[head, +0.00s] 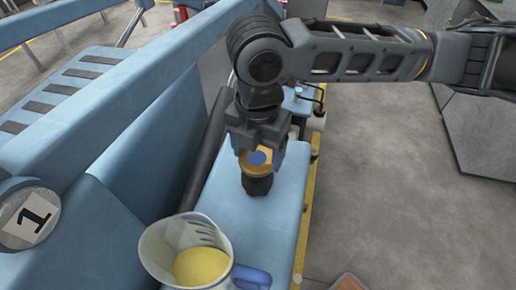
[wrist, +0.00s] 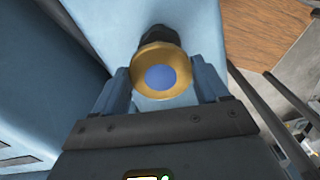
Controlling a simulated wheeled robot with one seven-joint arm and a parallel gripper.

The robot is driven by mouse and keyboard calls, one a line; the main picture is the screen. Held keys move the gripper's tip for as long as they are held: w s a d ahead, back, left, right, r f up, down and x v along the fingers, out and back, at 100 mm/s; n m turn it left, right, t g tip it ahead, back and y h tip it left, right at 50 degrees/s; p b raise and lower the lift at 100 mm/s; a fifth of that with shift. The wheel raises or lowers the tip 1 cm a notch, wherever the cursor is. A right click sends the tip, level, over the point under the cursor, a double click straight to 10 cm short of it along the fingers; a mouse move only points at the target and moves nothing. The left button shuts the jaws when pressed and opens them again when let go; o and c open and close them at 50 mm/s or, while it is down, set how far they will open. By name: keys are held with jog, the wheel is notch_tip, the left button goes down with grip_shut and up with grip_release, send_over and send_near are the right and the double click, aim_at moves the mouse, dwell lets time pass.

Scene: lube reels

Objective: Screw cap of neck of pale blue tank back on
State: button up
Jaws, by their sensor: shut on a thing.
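The pale blue tank (head: 275,220) has a flat top, and a black neck (head: 257,187) stands on it. A brass cap (head: 258,171) with a blue disc on its face is right at the neck; I cannot tell whether its thread is engaged. My gripper (head: 260,152) reaches in from above and is shut on the cap. In the wrist view the cap (wrist: 180,61) lies between the two pale blue fingers (wrist: 163,85), its blue disc facing the camera. Part of the black neck (wrist: 160,35) shows behind it, mostly hidden by the cap.
A clear jug (head: 155,255) with yellow fluid and a blue handle stands close in front of the neck. A round plate marked 1 (head: 28,218) is at the left. A blue wall and rail (head: 110,95) run along the left. Grey floor (head: 400,190) is open at the right.

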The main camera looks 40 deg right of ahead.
jog(key=shift+f+b, duration=0.4)
jog(key=shift+f, duration=0.15)
dwell(0.4)
jog(key=shift+r+m+p, duration=0.2)
jog(key=shift+m+p, duration=0.45)
jog(key=shift+m, duration=0.25)
jog(key=shift+s+m+p, duration=0.1)
jog(key=shift+m+p, duration=0.45)
jog(key=shift+m, duration=0.65)
jog(key=shift+f+m, duration=0.2)
jog(key=shift+m, duration=0.3)
jog(key=m+p, duration=0.1)
jog(key=m, duration=0.1)
jog(key=shift+r+m+p, duration=0.2)
jog(key=shift+m+p, duration=0.1)
jog(key=shift+p, duration=0.1)
jog(key=shift+s+f+m+p, duration=0.1)
jog(key=shift+m+p, duration=0.1)
jog(key=shift+m, duration=0.45)
jog(key=shift+f+m+p, duration=0.1)
jog(key=shift+m+p, duration=0.05)
jog(key=shift+m, duration=0.5)
